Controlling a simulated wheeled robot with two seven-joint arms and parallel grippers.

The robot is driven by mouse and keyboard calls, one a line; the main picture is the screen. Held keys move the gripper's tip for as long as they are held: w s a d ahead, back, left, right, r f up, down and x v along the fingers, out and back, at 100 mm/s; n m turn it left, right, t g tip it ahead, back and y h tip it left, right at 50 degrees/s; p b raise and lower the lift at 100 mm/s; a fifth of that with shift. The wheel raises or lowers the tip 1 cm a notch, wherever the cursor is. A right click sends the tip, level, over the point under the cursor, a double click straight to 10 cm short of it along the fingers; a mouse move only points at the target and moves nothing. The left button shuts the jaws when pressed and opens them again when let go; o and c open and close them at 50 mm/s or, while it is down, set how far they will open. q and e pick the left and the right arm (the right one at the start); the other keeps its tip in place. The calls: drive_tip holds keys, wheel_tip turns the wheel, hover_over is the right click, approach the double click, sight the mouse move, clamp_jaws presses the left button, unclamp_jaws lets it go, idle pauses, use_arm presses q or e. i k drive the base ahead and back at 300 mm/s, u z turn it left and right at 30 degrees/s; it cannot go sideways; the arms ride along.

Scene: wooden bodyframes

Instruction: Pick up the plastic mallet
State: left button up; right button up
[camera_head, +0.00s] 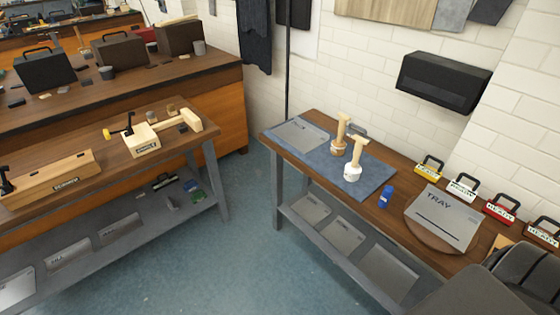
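Two mallets stand upright, heads down, on a blue mat (322,166) on the right bench. One mallet (353,173) has a white head that looks like plastic and a pale wooden handle. The other mallet (338,148) has a tan-brown head and a similar handle, and stands just behind and left of it. They are close together, and I cannot tell whether they touch. Neither of my grippers shows in the head view. Dark grey parts at the lower right appear to be my arm, with no fingers visible.
A blue bottle (386,196) stands right of the mat. A grey tray (443,217) and several labelled boxes (463,187) lie further right. A black wall-mounted box (444,82) hangs above. The left bench (105,168) holds wooden frames. Open floor (225,245) lies between the benches.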

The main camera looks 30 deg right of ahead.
sight(352, 172)
drive_tip(key=u, duration=0.55)
drive_tip(key=i, duration=1.55)
drive_tip(key=z, duration=1.3)
